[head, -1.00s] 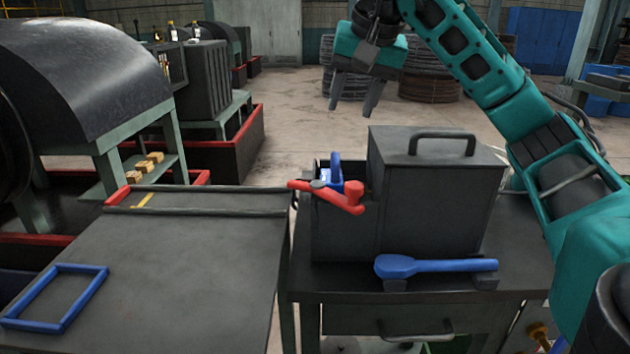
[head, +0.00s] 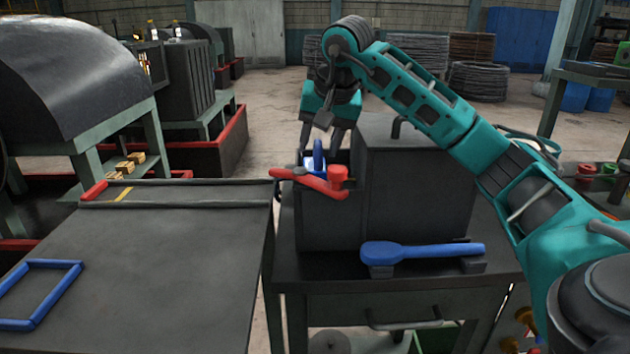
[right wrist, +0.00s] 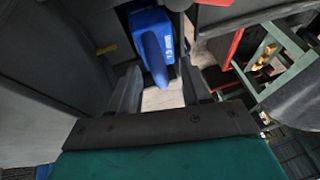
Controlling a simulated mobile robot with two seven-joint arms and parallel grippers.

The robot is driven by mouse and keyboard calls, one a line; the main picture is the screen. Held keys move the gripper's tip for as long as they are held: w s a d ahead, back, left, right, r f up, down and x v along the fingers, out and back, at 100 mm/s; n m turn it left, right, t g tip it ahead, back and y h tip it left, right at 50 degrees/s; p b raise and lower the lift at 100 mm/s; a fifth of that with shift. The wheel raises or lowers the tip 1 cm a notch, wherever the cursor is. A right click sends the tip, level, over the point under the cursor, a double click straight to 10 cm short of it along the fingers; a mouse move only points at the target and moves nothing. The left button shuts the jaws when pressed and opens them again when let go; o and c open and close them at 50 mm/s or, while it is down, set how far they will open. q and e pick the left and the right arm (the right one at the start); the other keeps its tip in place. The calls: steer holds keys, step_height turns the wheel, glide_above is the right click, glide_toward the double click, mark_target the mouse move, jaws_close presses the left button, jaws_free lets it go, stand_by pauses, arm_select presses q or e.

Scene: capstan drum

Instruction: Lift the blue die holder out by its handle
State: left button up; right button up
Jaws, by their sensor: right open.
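The blue die holder (head: 318,155) stands in the narrow open slot at the left of the dark box, its looped handle up and a pale label on it. It also shows in the right wrist view (right wrist: 150,38), with its handle pointing toward the gap between my fingers. My right gripper (head: 320,146) is open and empty, pointing down just above and behind the handle. In the right wrist view its two fingers (right wrist: 160,78) lie either side of the handle; contact is not visible. The holder's lower part is hidden in the box. My left gripper is out of view.
A red lever (head: 315,182) crosses the front of the slot. The dark box (head: 415,200) has a lidded right part with a handle. A blue long-handled tool (head: 425,251) lies in front. The left table (head: 150,265) is mostly clear, with a blue rectangular frame (head: 78,278).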

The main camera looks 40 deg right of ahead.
steer(key=shift+c, duration=0.5)
jaws_close()
steer(key=shift+r, duration=0.15)
